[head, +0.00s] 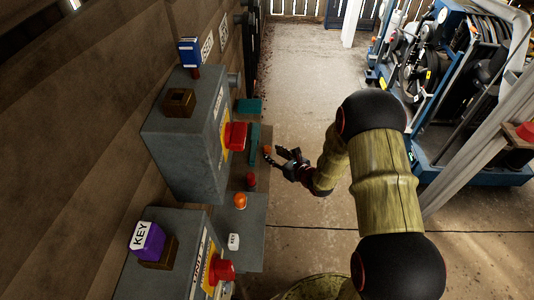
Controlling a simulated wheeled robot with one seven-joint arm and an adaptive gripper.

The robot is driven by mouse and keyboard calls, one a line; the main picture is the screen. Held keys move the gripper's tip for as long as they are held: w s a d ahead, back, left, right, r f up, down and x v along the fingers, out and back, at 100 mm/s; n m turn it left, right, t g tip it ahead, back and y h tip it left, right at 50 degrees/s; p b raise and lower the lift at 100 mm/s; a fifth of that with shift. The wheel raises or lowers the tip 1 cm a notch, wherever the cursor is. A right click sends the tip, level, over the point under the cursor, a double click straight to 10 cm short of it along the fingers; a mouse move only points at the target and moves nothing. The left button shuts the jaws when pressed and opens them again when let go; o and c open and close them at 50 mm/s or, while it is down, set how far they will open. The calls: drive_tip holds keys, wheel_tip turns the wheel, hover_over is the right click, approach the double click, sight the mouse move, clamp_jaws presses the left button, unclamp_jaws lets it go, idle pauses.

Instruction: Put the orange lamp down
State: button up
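My gripper (273,154) is near the middle of the head view, just right of the upper grey cabinet and its ledge. Its two dark fingers point left and look spread. A small orange-brown thing (267,149) shows at the fingertips; it is too small to tell whether the fingers grip it. A bright orange lamp (240,201) with a pale base stands upright on the grey ledge of the lower cabinet, below and left of my gripper and apart from it.
A red lamp (250,181) stands near the orange one. The cabinets carry red buttons (236,136), a purple KEY cube (147,239) and a blue box (189,52). Open floor (308,80) lies beyond; blue-framed machinery (430,70) stands right.

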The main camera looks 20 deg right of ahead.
sight(270, 151)
drive_tip(key=b+x, duration=0.2)
drive_tip(key=x, duration=0.4)
drive_tip(key=shift+w+d, duration=0.15)
drive_tip(key=shift+r, duration=0.1)
drive_tip(key=shift+c, duration=1.1)
clamp_jaws()
drive_tip(key=shift+r, duration=0.1)
